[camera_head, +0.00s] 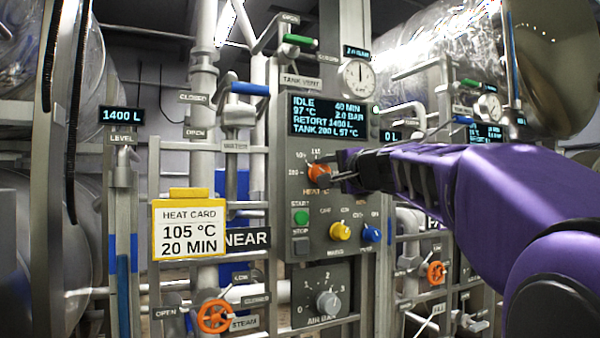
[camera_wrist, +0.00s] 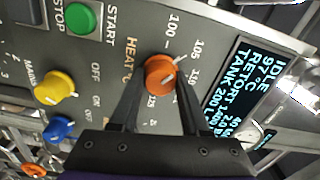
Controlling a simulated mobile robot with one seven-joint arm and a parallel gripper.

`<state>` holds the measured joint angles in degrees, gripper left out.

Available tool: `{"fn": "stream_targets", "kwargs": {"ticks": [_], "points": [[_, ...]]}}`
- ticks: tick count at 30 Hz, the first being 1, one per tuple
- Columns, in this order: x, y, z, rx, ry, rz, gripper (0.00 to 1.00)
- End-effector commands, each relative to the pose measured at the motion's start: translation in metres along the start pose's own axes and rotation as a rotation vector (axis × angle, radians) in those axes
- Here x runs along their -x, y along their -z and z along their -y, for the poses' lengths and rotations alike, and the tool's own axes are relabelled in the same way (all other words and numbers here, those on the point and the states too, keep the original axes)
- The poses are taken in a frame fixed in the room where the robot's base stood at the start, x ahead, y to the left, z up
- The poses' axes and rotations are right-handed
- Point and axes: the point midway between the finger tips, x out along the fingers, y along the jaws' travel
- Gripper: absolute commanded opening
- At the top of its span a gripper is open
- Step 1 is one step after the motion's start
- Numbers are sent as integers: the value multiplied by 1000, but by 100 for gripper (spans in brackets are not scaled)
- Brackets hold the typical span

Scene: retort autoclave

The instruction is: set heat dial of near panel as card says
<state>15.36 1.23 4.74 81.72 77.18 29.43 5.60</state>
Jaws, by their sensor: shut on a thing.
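The yellow-framed heat card (camera_head: 188,230) reads 105 °C, 20 MIN. The near panel (camera_head: 300,215) is grey and stands beside the NEAR sign (camera_head: 247,239). Its heat dial, an orange knob (camera_head: 317,174), also shows in the wrist view (camera_wrist: 158,75), with 100, 105 and 110 among its marks. The knob's pale pointer line faces the 105 to 110 side; I cannot tell the exact mark. My gripper (camera_head: 338,172) is shut on the knob, with one dark finger on each side in the wrist view (camera_wrist: 158,88). The fingers hide part of the scale.
The panel's display (camera_head: 329,117) reads IDLE, 97 °C, 40 MIN. Below the dial are a green START button (camera_head: 301,217), a yellow knob (camera_head: 340,230) and a blue knob (camera_head: 371,233). An air dial (camera_head: 328,304) and an orange steam valve wheel (camera_head: 214,316) are lower. Pipes surround the panel.

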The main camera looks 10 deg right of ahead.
Motion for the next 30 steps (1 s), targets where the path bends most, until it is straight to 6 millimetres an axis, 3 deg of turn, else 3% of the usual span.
{"fn": "stream_targets", "kwargs": {"ticks": [9,25,26,30], "points": [[0,0,0,-130,1,-1,0],[0,0,0,-156,2,-1,0],[0,0,0,-156,2,-1,48],[0,0,0,-156,1,-1,73]]}}
